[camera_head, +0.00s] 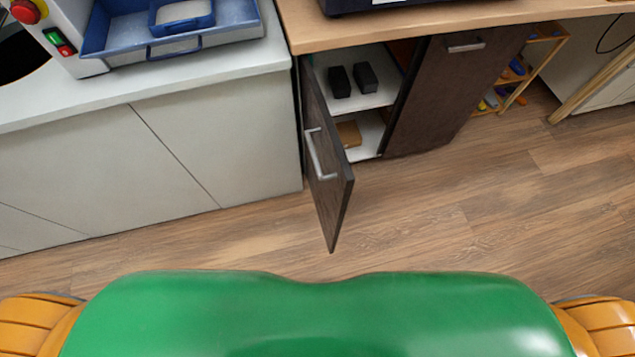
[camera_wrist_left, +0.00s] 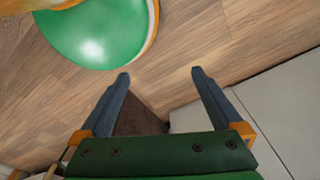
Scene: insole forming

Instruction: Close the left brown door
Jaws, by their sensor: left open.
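The left brown door (camera_head: 328,165) stands open in the head view, swung out from the cabinet over the wood floor. Its silver bar handle (camera_head: 314,155) is on the face turned to the left. In the left wrist view, my left gripper (camera_wrist_left: 160,76) is open, with nothing held between its fingertips. A dark brown surface (camera_wrist_left: 140,119), apparently the door, shows beyond and between the fingers; I cannot tell how far off it is. Neither gripper shows in the head view, and my right gripper is in no view.
The open cabinet has white shelves (camera_head: 372,101) with two black blocks (camera_head: 352,81) and a brown box (camera_head: 348,134). The right brown door (camera_head: 440,95) is shut. Pale grey cabinets (camera_head: 150,160) stand to the left, with a blue tray (camera_head: 205,40) on top. The floor in front is clear.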

